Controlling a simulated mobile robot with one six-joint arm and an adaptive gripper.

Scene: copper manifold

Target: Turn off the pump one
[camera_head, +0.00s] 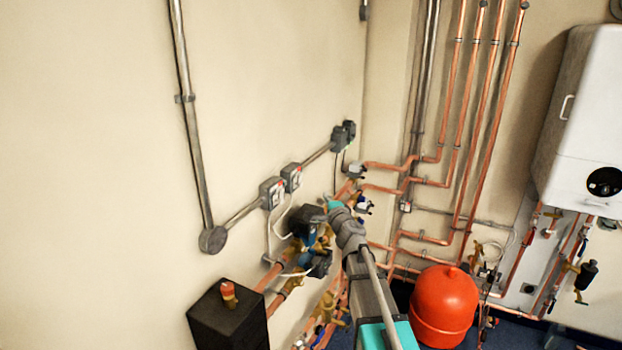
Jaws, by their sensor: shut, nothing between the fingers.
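Two grey switch boxes with small red marks, a left one (272,192) and a right one (291,177), sit on the left wall along a grey conduit. Pale cables run down from them towards a dark pump unit (308,221) with a blue body and a lower black and blue pump unit (317,264). No label shows which is pump one. My arm reaches up from the bottom centre, and its grey and teal wrist ends just right of the upper pump unit. I cannot make out my gripper's fingers; the wrist or the dark pump parts may hide them. Both switch boxes look clear of my arm.
Another dark switch box (341,137) sits near the wall corner. Copper pipes (467,130) climb the back wall. A red tank (443,305) stands right of my arm, a black box (228,318) stands lower left, and a white boiler (590,120) hangs at right.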

